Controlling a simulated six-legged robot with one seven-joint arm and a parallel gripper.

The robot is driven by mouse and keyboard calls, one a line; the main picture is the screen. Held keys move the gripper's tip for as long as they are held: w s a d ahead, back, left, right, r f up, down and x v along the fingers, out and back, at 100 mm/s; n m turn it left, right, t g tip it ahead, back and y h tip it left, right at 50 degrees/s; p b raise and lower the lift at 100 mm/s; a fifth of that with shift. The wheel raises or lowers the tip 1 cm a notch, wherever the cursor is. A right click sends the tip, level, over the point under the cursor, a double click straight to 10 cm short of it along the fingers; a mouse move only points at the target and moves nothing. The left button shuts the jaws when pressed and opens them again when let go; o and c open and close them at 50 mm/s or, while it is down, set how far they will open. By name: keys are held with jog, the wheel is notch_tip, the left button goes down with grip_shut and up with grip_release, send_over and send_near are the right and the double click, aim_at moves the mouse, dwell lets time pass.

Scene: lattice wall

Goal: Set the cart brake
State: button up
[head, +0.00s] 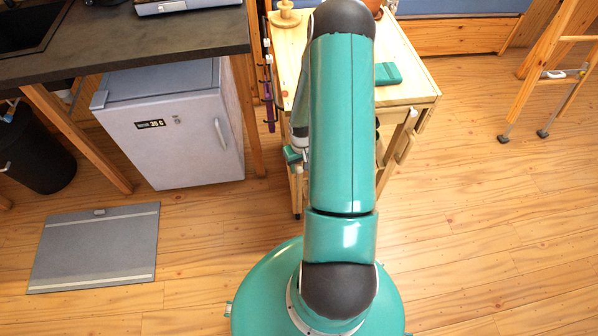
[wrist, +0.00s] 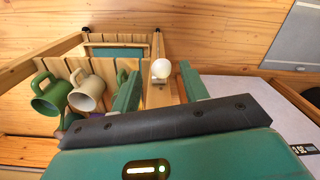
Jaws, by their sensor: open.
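The wooden cart (head: 415,85) stands behind my arm in the head view, partly hidden by it. In the wrist view its slatted side (wrist: 85,68) shows on the left. Contact cannot be told. In the head view my gripper (head: 293,155) is by the cart's left side, mostly hidden.
A small fridge (head: 170,125) stands left of the cart under a dark counter (head: 120,35).

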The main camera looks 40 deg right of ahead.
notch_tip(320, 180, down, 5)
jog(key=shift+a+r, duration=0.1)
jog(key=shift+c, duration=0.5)
grip_shut()
